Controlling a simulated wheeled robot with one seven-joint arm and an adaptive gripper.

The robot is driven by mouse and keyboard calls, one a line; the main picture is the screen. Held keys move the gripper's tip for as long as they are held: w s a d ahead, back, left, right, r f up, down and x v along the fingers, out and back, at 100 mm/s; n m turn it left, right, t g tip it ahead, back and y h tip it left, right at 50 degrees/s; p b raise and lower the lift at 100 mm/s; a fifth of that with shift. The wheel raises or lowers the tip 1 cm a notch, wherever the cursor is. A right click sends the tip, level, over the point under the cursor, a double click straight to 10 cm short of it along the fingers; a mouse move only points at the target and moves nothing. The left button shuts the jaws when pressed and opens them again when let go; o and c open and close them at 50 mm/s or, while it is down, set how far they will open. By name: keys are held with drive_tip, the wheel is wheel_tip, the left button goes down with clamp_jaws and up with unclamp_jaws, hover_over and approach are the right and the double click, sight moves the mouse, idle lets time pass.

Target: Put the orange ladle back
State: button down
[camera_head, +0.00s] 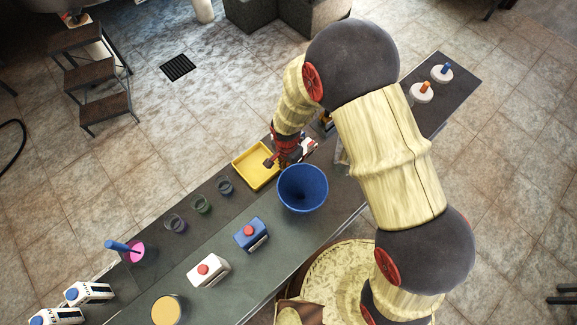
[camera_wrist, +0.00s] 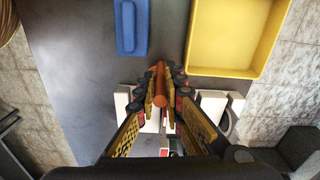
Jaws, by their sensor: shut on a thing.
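My gripper (camera_head: 285,153) is above the counter, beside the yellow tray. In the wrist view my gripper (camera_wrist: 160,95) is shut on an orange-brown rod (camera_wrist: 159,82), which looks like the handle of the orange ladle. The rod stands between the fingers with its top end showing; its lower part and any bowl are hidden. A white object (camera_wrist: 212,103) with a ring-like part lies under and around the fingers; I cannot tell whether the ladle touches it. In the head view the ladle cannot be made out at the gripper.
The yellow tray (camera_head: 243,167) and a blue bucket (camera_head: 303,187) are close to my gripper. A blue block (camera_wrist: 131,27) lies on the counter. White discs with knobs (camera_head: 420,94) stand right.

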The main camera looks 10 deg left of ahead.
drive_tip(key=c, duration=2.4)
unclamp_jaws()
drive_tip(key=shift+f, duration=0.2)
drive_tip(key=o, duration=0.4)
drive_tip(key=shift+r, duration=0.1)
drive_tip(key=shift+o, duration=0.5)
